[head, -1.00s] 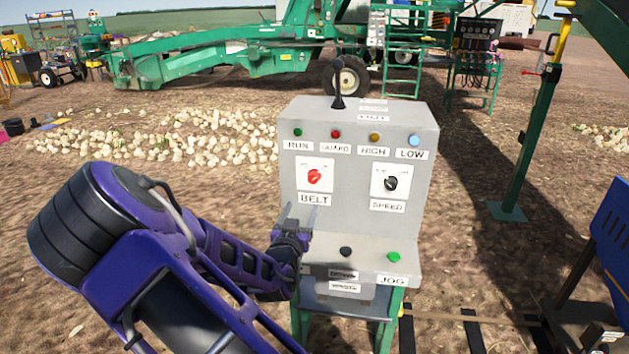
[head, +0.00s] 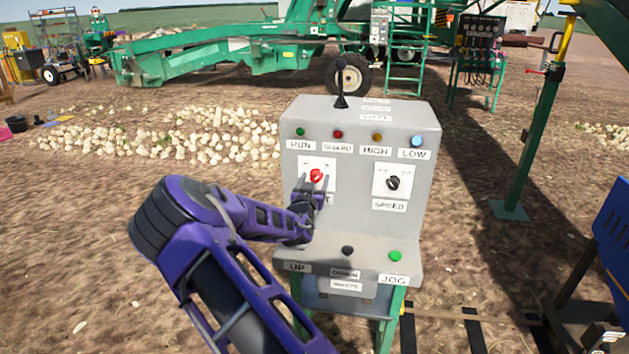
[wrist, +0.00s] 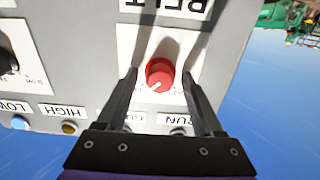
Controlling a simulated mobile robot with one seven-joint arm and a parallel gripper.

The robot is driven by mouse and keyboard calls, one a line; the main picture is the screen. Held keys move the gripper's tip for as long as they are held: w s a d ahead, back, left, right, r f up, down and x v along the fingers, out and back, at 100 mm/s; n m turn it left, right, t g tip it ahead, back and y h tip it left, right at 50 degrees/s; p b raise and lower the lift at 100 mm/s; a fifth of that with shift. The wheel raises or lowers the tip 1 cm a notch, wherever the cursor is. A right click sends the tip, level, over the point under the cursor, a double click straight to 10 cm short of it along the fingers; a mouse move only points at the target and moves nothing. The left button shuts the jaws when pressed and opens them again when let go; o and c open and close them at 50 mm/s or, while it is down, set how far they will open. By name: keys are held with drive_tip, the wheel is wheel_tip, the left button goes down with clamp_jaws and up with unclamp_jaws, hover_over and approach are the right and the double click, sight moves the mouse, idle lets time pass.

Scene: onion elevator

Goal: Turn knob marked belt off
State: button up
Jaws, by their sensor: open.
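The red belt knob (head: 316,176) sits on a white plate at the left of the grey control box's (head: 350,225) front face. In the head view my gripper (head: 312,186) is right in front of it and covers most of the BELT label. In the wrist view, which is upside down, the red knob (wrist: 160,74) lies between the two fingers of my gripper (wrist: 160,80). The fingers are open, one on each side, with gaps to the knob. The knob's white pointer mark is toward its lower left in that view. Whether the fingertips touch the plate cannot be told.
The black speed knob (head: 393,183) is right of the belt knob. Indicator lamps line the top, including the blue LOW lamp (head: 417,141). A black lever (head: 341,92) stands on top. A green JOG button (head: 395,256) and a black button (head: 347,251) are on the lower ledge.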

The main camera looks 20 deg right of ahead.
clamp_jaws()
idle(0.3)
drive_tip(key=n+b, duration=0.3)
drive_tip(key=shift+f+n, duration=0.2)
drive_tip(key=shift+n, duration=0.1)
drive_tip(key=n+b, duration=0.3)
drive_tip(key=n, duration=0.2)
drive_tip(key=n+b, duration=0.2)
drive_tip(key=n, duration=0.3)
drive_tip(key=shift+r+n+b, duration=0.15)
drive_tip(key=shift+n+b, duration=0.55)
drive_tip(key=shift+n, duration=1.4)
